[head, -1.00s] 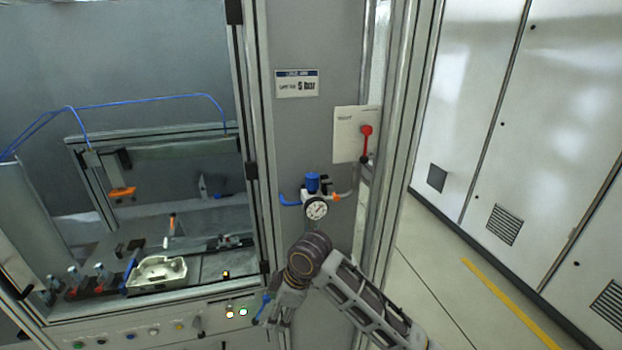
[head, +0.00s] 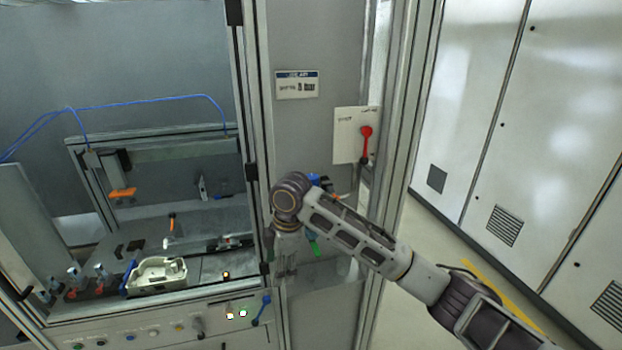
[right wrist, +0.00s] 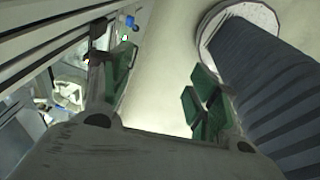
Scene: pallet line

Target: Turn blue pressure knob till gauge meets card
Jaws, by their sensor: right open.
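A white card (head: 297,85) with a dark blue header is on the grey panel; its print is blurred now. Only a bit of the blue pressure knob (head: 313,179) shows above my right arm. The arm hides the gauge and most of the regulator. My right gripper (head: 287,268) hangs below and left of the knob, close in the picture to the cabinet post. In the right wrist view the right gripper (right wrist: 160,85) has its green-padded fingers spread with nothing between them. My left gripper is not in view.
A red lever (head: 366,131) sits on a white plate (head: 345,145) above and right of the knob. A blue handle (head: 262,310) and several buttons are on the lower front panel. The work cell with a beige part (head: 157,274) is at left. Floor is clear at right.

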